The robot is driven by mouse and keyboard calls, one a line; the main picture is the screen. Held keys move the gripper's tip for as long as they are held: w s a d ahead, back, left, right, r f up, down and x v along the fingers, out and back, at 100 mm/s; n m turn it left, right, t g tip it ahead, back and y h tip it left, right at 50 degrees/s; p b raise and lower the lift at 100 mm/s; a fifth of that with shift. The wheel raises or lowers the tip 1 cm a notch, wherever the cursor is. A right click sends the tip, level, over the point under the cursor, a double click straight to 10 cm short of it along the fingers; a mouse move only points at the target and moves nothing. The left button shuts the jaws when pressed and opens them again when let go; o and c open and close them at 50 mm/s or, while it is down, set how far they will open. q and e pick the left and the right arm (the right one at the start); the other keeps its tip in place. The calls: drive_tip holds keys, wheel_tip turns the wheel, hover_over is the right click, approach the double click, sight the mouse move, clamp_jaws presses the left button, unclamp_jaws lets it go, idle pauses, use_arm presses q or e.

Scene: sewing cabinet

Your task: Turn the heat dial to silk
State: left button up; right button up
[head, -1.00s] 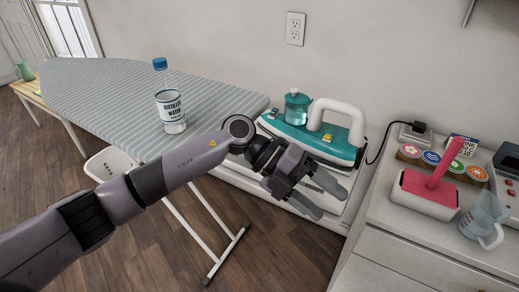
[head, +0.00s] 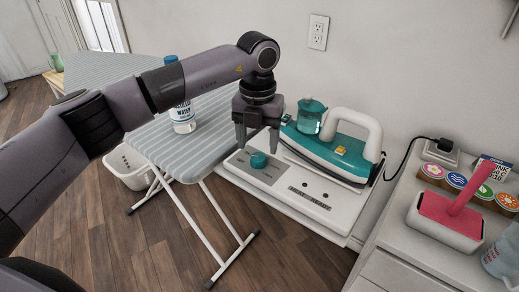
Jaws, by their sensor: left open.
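The teal heat dial (head: 259,160) sits on a grey panel at the left front of the white iron station (head: 338,219). The dial's markings are too small to read. My left gripper (head: 257,143) points down with its fingers spread, just above and behind the dial in the picture. I cannot tell whether a finger touches the dial. The teal and white iron (head: 335,155) rests on the station, right of the gripper. My right gripper is not in view.
A water bottle (head: 183,117) stands on the striped ironing board (head: 208,142), behind my left arm. At the right, a grey cabinet (head: 413,252) holds a pink-handled tool (head: 459,199), round coloured labels and a clear jug (head: 503,253). An outlet (head: 318,32) is on the wall.

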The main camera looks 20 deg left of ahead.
sight(258, 157)
use_arm(q)
drive_tip(key=shift+f, duration=1.85)
drive_tip(key=c, duration=1)
drive_tip(key=shift+c, duration=0.2)
